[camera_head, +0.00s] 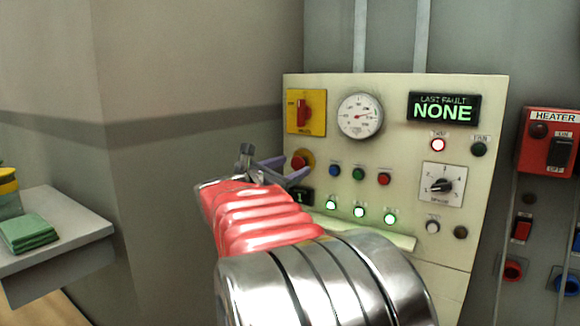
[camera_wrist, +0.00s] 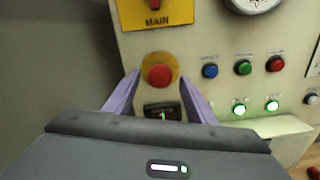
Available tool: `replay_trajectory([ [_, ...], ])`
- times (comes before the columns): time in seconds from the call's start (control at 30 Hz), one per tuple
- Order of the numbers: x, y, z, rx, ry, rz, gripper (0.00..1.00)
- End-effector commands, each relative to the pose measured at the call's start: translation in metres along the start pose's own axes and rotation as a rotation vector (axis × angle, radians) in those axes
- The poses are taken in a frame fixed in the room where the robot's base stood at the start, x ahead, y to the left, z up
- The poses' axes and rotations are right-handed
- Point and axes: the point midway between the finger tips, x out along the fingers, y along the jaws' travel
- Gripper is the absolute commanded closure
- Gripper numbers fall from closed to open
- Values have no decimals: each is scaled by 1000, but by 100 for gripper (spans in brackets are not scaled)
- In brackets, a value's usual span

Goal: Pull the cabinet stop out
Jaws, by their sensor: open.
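The cabinet stop is a red mushroom button (camera_wrist: 159,75) on a round yellow plate, on the front of the pale cabinet panel (camera_head: 345,95). In the head view the red button (camera_head: 299,162) shows just beyond my gripper (camera_head: 278,168). My gripper is open and empty. In the wrist view its two purple fingers (camera_wrist: 158,84) stand left and right of the button, with gaps on both sides. I cannot tell whether the fingertips reach as deep as the button head. The button's shaft is hidden.
Above the button is a yellow MAIN switch plate (camera_head: 306,112). A small dark display (camera_wrist: 162,111) sits just below it. Blue (camera_wrist: 210,71), green and red buttons line up to the right. A ledge (camera_wrist: 268,127) juts out lower right. The wall at left is bare.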

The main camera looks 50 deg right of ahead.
Motion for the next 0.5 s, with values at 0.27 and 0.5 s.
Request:
replay_trajectory([
  [0.27,30,-1,0,1,0,-1,50],
  [0.5,32,0,0,0,0,0,50],
])
